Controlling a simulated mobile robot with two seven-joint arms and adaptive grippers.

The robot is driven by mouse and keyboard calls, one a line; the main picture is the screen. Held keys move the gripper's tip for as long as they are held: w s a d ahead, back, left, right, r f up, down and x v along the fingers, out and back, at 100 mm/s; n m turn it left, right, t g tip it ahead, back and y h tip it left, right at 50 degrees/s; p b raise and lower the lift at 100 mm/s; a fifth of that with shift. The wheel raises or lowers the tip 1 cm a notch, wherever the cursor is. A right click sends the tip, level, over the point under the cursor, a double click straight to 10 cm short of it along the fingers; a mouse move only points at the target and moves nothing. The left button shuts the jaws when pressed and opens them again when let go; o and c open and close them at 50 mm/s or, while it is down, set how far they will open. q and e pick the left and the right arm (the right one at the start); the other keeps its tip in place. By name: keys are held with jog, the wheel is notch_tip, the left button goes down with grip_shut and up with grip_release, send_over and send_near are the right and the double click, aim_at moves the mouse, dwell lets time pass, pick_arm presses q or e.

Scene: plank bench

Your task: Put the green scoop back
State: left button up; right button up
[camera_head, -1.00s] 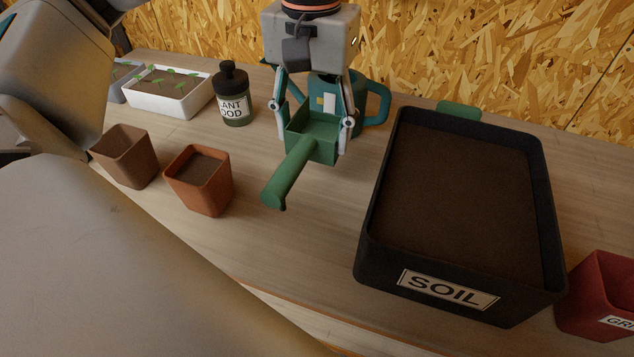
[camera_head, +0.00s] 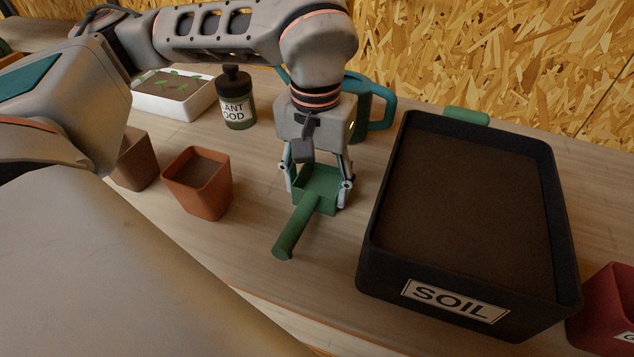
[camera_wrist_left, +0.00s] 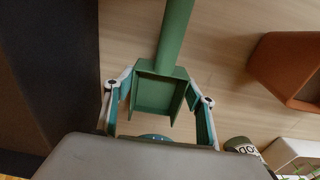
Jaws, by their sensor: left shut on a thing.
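The green scoop (camera_head: 297,228) is in front of the watering can, left of the soil tub, with its handle pointing toward the front edge of the bench. My left gripper (camera_head: 317,190) comes down from above and is shut on the scoop's pan, one finger on each side. The left wrist view also shows the scoop (camera_wrist_left: 174,35) between the fingers, its handle pointing up the picture. The scoop is low over the bench; I cannot tell whether it touches. My right gripper is not in view.
The black soil tub (camera_head: 371,262) stands right of the scoop, a red pot (camera_head: 605,305) beyond it. Left are an orange pot (camera_head: 200,204), a brown pot (camera_head: 136,165), the plant food bottle (camera_head: 236,105) and a white seedling tray (camera_head: 178,104). A teal watering can (camera_head: 384,112) stands behind.

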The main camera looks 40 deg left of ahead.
pick_arm(q)
jog(key=shift+f, duration=0.1)
jog(key=o, duration=1.2)
jog(key=shift+r, duration=0.45)
jog(key=shift+r+p, duration=0.85)
jog(key=shift+r, duration=4.8)
jog(key=shift+s, duration=0.1)
